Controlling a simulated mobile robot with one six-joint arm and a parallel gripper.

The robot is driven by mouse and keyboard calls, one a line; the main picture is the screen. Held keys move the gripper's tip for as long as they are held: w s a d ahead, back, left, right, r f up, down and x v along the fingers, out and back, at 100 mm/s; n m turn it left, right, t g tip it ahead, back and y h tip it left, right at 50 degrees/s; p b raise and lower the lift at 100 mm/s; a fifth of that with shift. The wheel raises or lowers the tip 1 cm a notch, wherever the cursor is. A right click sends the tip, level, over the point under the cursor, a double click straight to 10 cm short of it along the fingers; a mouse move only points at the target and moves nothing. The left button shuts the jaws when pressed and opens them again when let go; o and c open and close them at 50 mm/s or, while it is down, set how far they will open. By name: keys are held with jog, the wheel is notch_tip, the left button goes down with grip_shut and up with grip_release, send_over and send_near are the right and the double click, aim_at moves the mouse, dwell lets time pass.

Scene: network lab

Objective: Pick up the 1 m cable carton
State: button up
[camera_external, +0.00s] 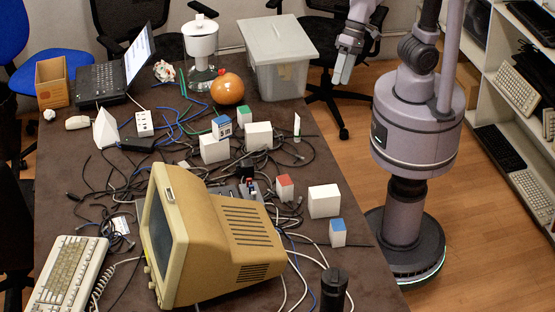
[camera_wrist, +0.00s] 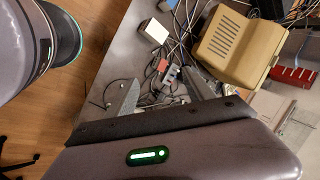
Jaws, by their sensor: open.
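Several small cartons stand on the dark table, and I cannot read which one is the 1 m cable carton. They include a red-topped carton (camera_external: 285,188), a blue-topped carton (camera_external: 338,233) at the right edge, a green-topped carton (camera_external: 245,122) and another blue-topped carton (camera_external: 222,128). Plain white boxes (camera_external: 324,201) stand among them. My gripper (camera_external: 341,70) is open and empty, raised beyond the table's far right corner, apart from all cartons. In the wrist view its two fingers (camera_wrist: 158,92) are spread, with a small coloured object and cables beyond them.
Tangled cables (camera_external: 160,185) cover much of the table (camera_external: 362,270). A beige monitor (camera_external: 205,240) stands in front, a lidded plastic bin (camera_external: 278,85) at the back near my gripper. An orange pumpkin-like ball (camera_external: 227,89) and a laptop (camera_external: 125,68) are further left. Shelves (camera_external: 510,75) stand at right.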

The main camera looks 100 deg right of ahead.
jog(key=w+a+f+m+g, duration=0.1)
jog(key=w+a+f+m, duration=0.2)
jog(key=w+a, duration=0.3)
jog(key=m+g+p, duration=0.2)
jog(key=m+g, duration=0.1)
jog(key=m, duration=0.4)
send_over(339, 224)
jog(key=d, duration=0.5)
notch_tip(339, 224, down, 18)
jog(key=shift+y, duration=0.4)
jog(key=b+x, duration=0.4)
jog(key=x, duration=0.6)
jog(key=shift+s+a+f, duration=0.15)
jog(key=shift+a+f, duration=0.05)
jog(key=shift+f, duration=0.15)
jog(key=b+x, duration=0.1)
jog(key=x, duration=0.3)
jog(key=b+x, duration=0.1)
jog(key=x, duration=0.1)
jog(key=shift+w+a+b, duration=0.1)
jog(key=shift+w+b, duration=0.2)
jog(key=shift+b, duration=0.05)
jog(key=shift+r, duration=0.15)
jog(key=shift+c, duration=1.1)
grip_shut()
jog(key=shift+r, duration=0.15)
